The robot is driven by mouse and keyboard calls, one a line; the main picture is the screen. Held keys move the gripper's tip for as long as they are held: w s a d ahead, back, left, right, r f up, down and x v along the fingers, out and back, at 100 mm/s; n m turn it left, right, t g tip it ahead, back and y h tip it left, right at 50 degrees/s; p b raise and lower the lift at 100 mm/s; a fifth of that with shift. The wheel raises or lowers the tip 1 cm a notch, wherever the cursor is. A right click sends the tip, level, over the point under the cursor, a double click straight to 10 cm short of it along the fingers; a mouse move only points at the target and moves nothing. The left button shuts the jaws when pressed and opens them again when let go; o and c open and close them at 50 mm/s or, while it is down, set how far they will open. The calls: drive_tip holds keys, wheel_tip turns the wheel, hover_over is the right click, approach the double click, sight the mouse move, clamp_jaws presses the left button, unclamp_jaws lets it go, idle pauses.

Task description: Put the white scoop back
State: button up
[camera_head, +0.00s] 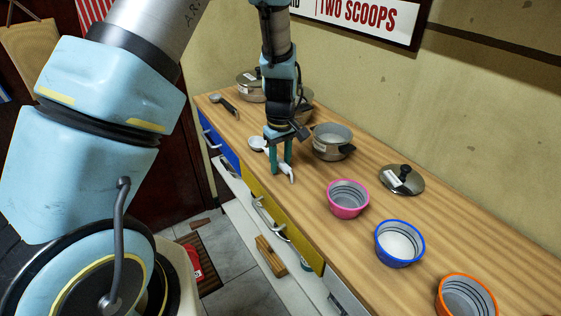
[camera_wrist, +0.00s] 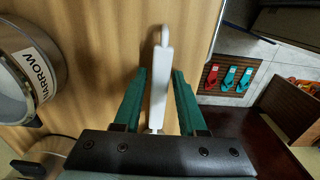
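The white scoop (camera_head: 287,171) lies on the wooden counter near its front edge, with its round end to the left of my gripper and its handle end to the right. My gripper (camera_head: 279,165) points down over the handle. In the wrist view the white handle (camera_wrist: 159,80) runs lengthwise between the two green fingers of my gripper (camera_wrist: 159,75). A gap shows on each side of the handle, so the fingers are open around or just above it. I cannot tell the exact height. The scoop's round end is hidden in the wrist view.
A pot (camera_head: 332,143) labelled NARROW stands close behind my gripper. Pink (camera_head: 348,200), blue (camera_head: 400,243) and orange (camera_head: 466,296) containers line the counter to the right, with a lid (camera_head: 401,180) behind. A dark-handled scoop (camera_head: 226,105) lies at the far left. Drawers below stand partly open.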

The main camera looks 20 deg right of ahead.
drive_tip(key=shift+o, duration=0.8)
wheel_tip(320, 180, up, 12)
drive_tip(key=b, duration=0.2)
drive_tip(key=s+a+r+m, duration=0.1)
drive_tip(key=s+a, duration=0.1)
drive_tip(key=a, duration=1.3)
drive_tip(key=s+a+m+t, duration=0.1)
drive_tip(key=s+a+m, duration=0.1)
drive_tip(key=a, duration=1.3)
drive_tip(key=shift+r+t, duration=0.3)
drive_tip(key=shift+r, duration=0.1)
